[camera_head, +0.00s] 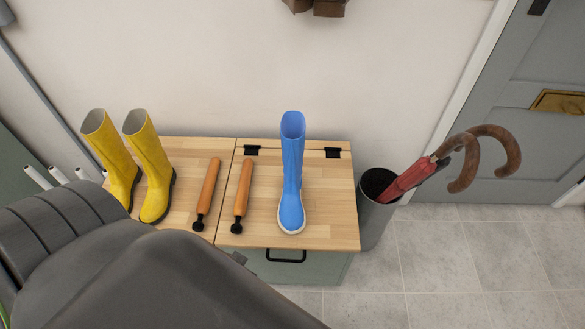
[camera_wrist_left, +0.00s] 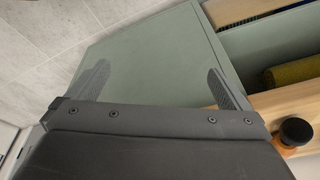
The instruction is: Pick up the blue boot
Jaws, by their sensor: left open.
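The blue boot (camera_head: 291,185) stands upright on the right half of the wooden bench top (camera_head: 330,215), its light-soled toe toward the front edge. A green cabinet panel (camera_wrist_left: 150,50) lies beyond the fingers. The boot does not show in the wrist view. My right gripper is in neither view.
Two yellow boots (camera_head: 155,170) stand at the bench's left. Two wooden handles with black ends (camera_head: 207,190) (camera_head: 243,190) lie between them and the blue boot. A grey bin (camera_head: 372,220) with umbrellas (camera_head: 410,178) stands right of the bench. Bare wood surrounds the blue boot.

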